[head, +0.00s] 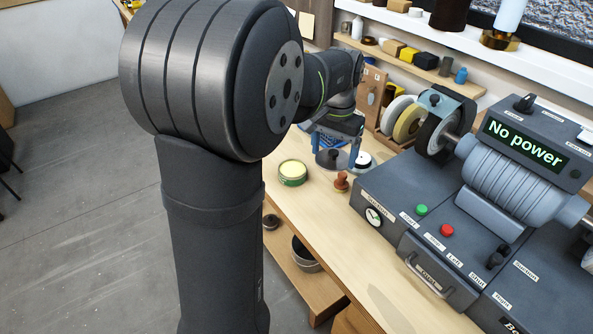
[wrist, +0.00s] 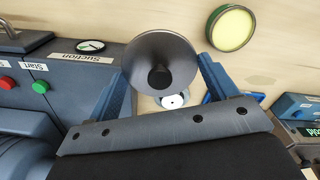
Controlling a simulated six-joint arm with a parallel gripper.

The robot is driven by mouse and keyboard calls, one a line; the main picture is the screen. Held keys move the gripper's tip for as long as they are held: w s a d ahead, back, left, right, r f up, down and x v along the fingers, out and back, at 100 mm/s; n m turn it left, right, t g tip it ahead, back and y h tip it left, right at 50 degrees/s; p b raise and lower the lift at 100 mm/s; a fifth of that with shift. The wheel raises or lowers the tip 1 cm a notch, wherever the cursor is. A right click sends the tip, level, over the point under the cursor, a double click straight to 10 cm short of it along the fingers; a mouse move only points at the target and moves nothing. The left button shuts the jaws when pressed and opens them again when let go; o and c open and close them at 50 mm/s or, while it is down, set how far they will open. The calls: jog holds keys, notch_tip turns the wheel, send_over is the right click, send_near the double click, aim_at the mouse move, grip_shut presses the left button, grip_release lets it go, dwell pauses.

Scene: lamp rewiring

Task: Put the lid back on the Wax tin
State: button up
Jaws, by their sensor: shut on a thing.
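The Wax tin (head: 293,173) stands open on the wooden bench, a green round tin with pale yellow wax showing. It also shows in the wrist view (wrist: 231,28), upper right of the held disc. My gripper (head: 335,152) has its blue fingers shut on the edges of a dark grey round lid with a black central knob (head: 328,160). In the wrist view the lid (wrist: 145,48) sits between the fingertips (wrist: 165,68), knob towards the camera. The lid is beside the tin, apart from it, to its right in the head view. Its underside is hidden.
A grinder-like machine (head: 405,212) with a "No power" display stands close on the right. A small wooden knob-shaped item (head: 341,182) stands between tin and machine. A white round item (head: 363,159) lies behind. The bench in front of the tin is clear.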

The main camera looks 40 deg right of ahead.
jog(key=w, duration=0.2)
jog(key=shift+w+d+r, duration=0.15)
jog(key=shift+w+r, duration=0.05)
jog(key=shift+w, duration=0.1)
send_over(293, 169)
notch_tip(293, 169, down, 7)
jog(key=shift+r, duration=0.15)
jog(key=shift+f, duration=2)
jog(key=shift+f, duration=0.1)
jog(key=shift+f, duration=0.35)
jog(key=o, duration=0.9)
jog(key=shift+o, duration=0.2)
jog(key=shift+r, duration=0.1)
